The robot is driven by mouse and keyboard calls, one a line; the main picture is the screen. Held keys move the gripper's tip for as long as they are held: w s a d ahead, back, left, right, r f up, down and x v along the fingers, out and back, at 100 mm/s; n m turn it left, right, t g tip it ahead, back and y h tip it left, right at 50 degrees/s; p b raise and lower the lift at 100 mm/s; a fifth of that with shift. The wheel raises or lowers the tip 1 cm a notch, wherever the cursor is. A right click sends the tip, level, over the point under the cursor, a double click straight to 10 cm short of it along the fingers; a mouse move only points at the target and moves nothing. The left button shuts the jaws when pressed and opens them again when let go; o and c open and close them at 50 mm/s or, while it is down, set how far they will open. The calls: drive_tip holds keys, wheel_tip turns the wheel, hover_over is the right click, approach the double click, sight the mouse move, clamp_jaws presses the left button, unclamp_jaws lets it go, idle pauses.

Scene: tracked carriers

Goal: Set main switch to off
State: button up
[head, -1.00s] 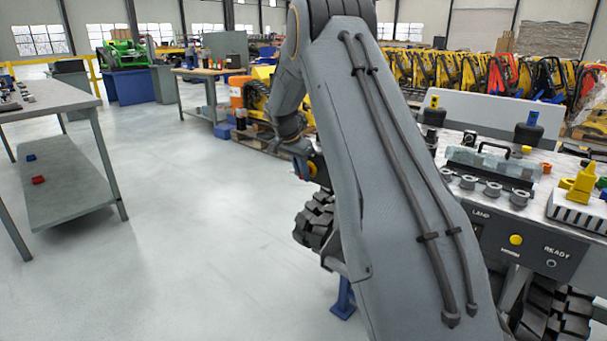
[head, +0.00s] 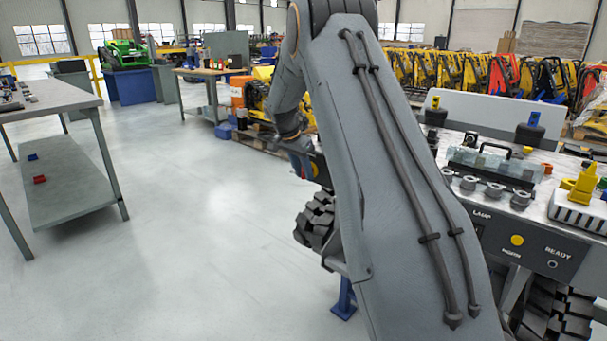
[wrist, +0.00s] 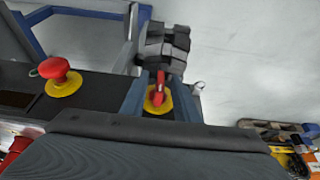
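The main switch appears to be the red handle (wrist: 158,88) on a round yellow plate in the wrist view. The handle stands roughly upright in the picture. My gripper (wrist: 158,100) has its two blue-grey fingers apart, one on each side of the handle. Pale gaps of yellow plate show between handle and fingers, so I see no grip on it; depth is hard to judge. In the head view my gripper (head: 303,166) is small and partly hidden beside the carrier. Any switch markings are not readable.
A red mushroom button (wrist: 56,69) on a yellow disc sits left of the switch on the same dark panel. A black track (wrist: 165,48) lies just beyond. In the head view, a carrier panel with a yellow button (head: 517,240) is at right; open floor is at left.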

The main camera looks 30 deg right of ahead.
drive_tip(key=w+v, duration=0.1)
drive_tip(key=v, duration=0.6)
drive_tip(key=shift+s, duration=0.45)
